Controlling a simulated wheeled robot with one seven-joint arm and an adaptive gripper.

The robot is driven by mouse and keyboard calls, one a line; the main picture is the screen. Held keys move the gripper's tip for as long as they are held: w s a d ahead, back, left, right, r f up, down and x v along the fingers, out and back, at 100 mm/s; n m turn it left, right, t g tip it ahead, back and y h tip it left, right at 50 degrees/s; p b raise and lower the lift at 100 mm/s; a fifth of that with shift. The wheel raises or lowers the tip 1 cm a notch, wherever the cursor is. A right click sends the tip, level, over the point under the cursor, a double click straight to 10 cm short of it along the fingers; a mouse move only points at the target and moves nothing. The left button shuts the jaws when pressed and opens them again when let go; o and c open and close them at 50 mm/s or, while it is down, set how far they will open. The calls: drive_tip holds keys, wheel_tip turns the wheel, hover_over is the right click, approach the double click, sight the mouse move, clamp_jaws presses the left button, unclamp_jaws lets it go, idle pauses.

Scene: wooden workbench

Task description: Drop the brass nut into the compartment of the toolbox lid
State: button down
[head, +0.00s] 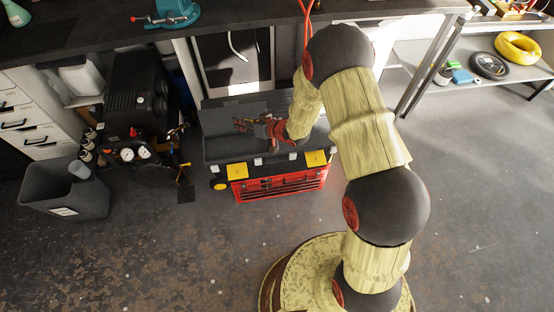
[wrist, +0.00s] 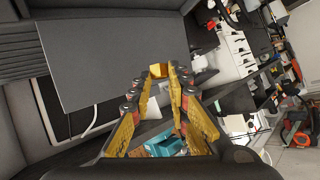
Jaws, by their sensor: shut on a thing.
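The toolbox (head: 278,183) stands on the floor below the workbench, with a black upper part, yellow latches and red drawers. Its dark grey lid area (head: 222,148) shows on the left; I cannot clearly make out the lid's compartment. My gripper (head: 241,124) is over the toolbox, pointing left. In the wrist view, its yellow fingers (wrist: 159,82) close around a small gold-coloured piece, the brass nut (wrist: 158,71), at the tips. The nut is too small to pick out in the head view. A broad grey panel (wrist: 105,55) fills the upper left of the wrist view.
The wooden workbench (head: 90,35) runs along the back, bearing a teal vise (head: 178,13). A black compressor with gauges (head: 137,95) and a grey bin (head: 62,192) stand left of the toolbox. A shelf with tyres (head: 489,65) is at right. The front floor is clear.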

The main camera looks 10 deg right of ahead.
wheel_tip(320, 180, down, 6)
drive_tip(key=b, duration=0.5)
drive_tip(key=shift+w+a, duration=0.1)
drive_tip(key=c, duration=1.6)
unclamp_jaws()
drive_tip(key=shift+c, duration=0.2)
drive_tip(key=shift+f, duration=0.1)
drive_tip(key=v, duration=1.2)
drive_tip(key=shift+w, duration=0.1)
